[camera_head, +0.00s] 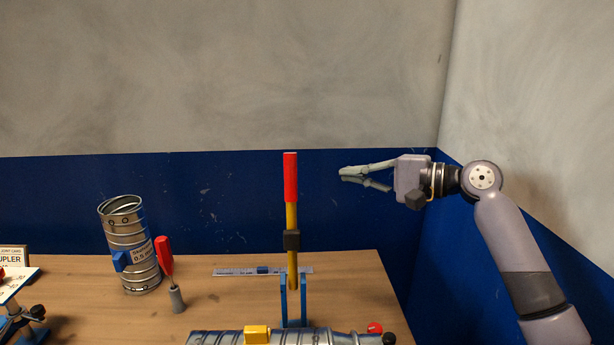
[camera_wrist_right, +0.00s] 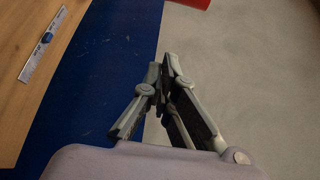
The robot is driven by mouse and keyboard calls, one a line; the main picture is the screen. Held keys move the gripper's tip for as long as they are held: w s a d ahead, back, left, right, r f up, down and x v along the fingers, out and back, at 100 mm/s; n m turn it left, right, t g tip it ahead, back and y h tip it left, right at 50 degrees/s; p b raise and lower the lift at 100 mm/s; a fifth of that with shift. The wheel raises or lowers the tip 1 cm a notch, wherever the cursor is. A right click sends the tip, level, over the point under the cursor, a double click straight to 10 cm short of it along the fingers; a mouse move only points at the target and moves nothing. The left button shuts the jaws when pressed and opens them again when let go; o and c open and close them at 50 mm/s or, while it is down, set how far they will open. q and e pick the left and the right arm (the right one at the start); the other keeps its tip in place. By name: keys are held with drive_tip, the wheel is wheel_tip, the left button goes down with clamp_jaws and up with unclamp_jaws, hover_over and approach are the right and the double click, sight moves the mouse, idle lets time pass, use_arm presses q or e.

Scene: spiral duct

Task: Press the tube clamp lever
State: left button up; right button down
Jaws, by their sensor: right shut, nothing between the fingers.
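The tube clamp lever (camera_head: 291,215) stands upright at the middle of the table in the head view. It has a red grip on top, a yellow shaft and a black collar, and sits in a blue bracket (camera_head: 283,305). My right gripper (camera_head: 342,174) is shut and empty. It is in the air to the right of the red grip, apart from it, pointing left. In the right wrist view the gripper's fingertips (camera_wrist_right: 168,60) are together, and the end of the red grip (camera_wrist_right: 190,2) shows at the top edge. My left gripper is not in view.
A spiral duct (camera_head: 205,337) with a yellow block lies at the table's front. A standing duct piece (camera_head: 131,250) and a red-handled tool (camera_head: 168,265) are on the left. A ruler (camera_head: 235,272) lies behind the lever. A blue and grey wall is behind the table.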

use_arm(q)
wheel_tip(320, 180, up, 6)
drive_tip(key=p, duration=0.6)
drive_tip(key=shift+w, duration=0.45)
use_arm(e)
drive_tip(key=w+a, duration=0.1)
drive_tip(key=a, duration=0.8)
drive_tip(key=shift+w+a+f, duration=0.15)
drive_tip(key=shift+a+f, duration=0.1)
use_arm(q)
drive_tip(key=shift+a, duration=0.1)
